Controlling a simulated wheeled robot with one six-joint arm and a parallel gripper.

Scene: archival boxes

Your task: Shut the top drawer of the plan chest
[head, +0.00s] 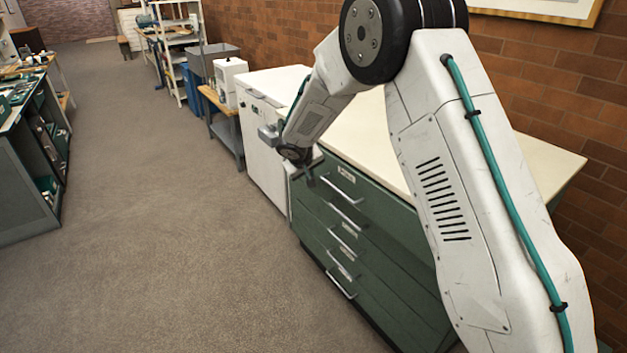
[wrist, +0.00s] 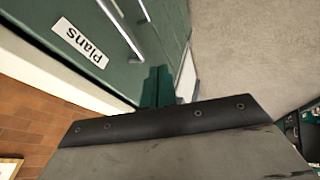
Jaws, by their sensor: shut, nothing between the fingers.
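The green plan chest (head: 385,262) stands along the brick wall, with several drawers and silver bar handles. Its top drawer (head: 368,200) is at the upper front, under the pale top. I cannot tell clearly whether its front stands out from the others. In the wrist view, a green drawer front (wrist: 150,72) carries a white "Plans" label (wrist: 80,42) and a metal handle (wrist: 124,30). My gripper (head: 306,178) is shut and empty by the far left end of the top drawer. Its fingers (wrist: 160,87) show close to the drawer front; contact is unclear.
A white cabinet (head: 262,150) stands just beyond the chest. A low bench (head: 224,130) with a white machine (head: 229,82) is farther back. A workbench (head: 30,165) stands at the left. The carpeted floor (head: 160,230) in front of the chest is clear.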

